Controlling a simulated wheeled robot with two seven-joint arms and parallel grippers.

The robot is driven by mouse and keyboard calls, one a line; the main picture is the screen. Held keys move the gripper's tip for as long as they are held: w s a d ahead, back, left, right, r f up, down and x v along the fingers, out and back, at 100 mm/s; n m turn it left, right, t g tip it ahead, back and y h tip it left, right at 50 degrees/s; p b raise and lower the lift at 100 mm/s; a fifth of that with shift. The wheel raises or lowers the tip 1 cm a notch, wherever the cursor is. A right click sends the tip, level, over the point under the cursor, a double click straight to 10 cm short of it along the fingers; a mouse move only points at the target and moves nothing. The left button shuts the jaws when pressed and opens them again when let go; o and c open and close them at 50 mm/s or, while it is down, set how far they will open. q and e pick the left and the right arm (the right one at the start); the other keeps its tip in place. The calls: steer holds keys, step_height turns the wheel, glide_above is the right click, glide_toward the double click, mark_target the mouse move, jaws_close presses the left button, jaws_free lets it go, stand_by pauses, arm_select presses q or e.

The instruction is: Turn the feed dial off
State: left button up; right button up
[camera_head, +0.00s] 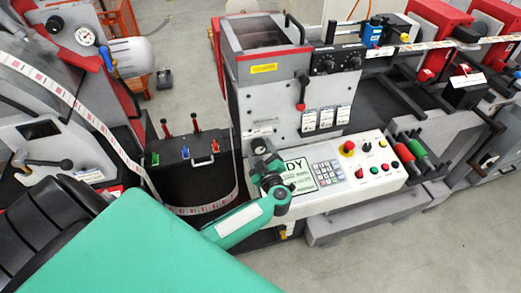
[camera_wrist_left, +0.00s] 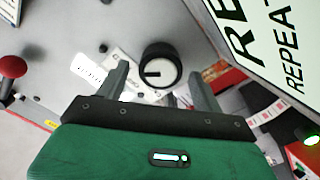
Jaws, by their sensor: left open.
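The knob lies just beyond the fingertips, and no contact shows. In the head view my left gripper (camera_head: 268,168) is at the left end of the white control panel, by the display. It hides part of the machine face there. My right gripper is not in view.
The display (camera_wrist_left: 285,40) stands close on the right in the wrist view. A red ball-ended lever (camera_wrist_left: 13,68) is at the left. In the head view the control panel (camera_head: 345,200) carries a keypad and several buttons. A dark box (camera_head: 190,170) with levers stands left of the gripper.

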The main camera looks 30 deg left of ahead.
arm_select(q)
steer(key=shift+w+a, duration=0.1)
steer(key=c, duration=1)
steer(key=n+b, duration=0.2)
steer(key=n, duration=0.1)
steer(key=shift+f+n, duration=0.2)
steer(key=shift+n, duration=0.1)
steer(key=shift+n+b, duration=1.05)
steer(key=shift+n, duration=1.05)
steer(key=o, duration=1)
